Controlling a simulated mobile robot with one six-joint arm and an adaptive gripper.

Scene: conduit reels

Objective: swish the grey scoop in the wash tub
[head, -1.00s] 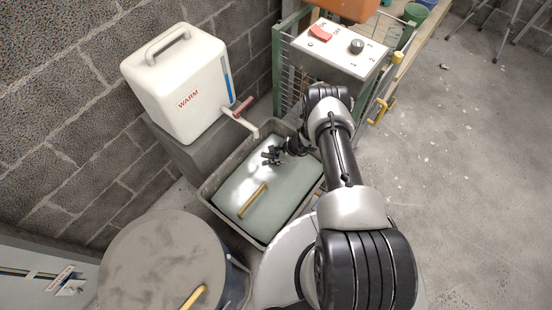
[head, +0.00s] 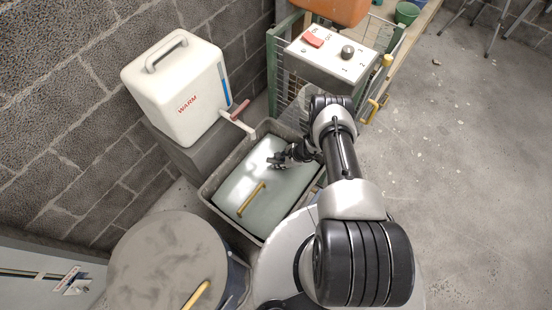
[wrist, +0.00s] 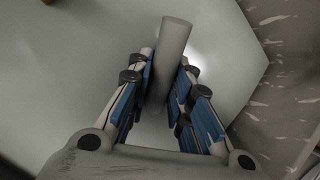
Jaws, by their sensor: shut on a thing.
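The wash tub (head: 234,229) is a grey rectangular basin, filled with pale greenish water (head: 232,186). My gripper (head: 277,161) is over the far right part of the tub, low by the water. In the wrist view my gripper (wrist: 165,85) has its blue-padded fingers shut on a grey rod-like handle (wrist: 174,45), which I take for the grey scoop's. The scoop's bowl does not show, and I cannot tell how deep it sits. A yellow handle or brush (head: 251,199) lies in the tub, nearer the front.
A white container marked WARM (head: 178,88) stands behind left on a grey block, its tap (head: 238,118) reaching over the tub's back rim. A round grey-topped drum (head: 165,260) is at front left. Floor at right is open.

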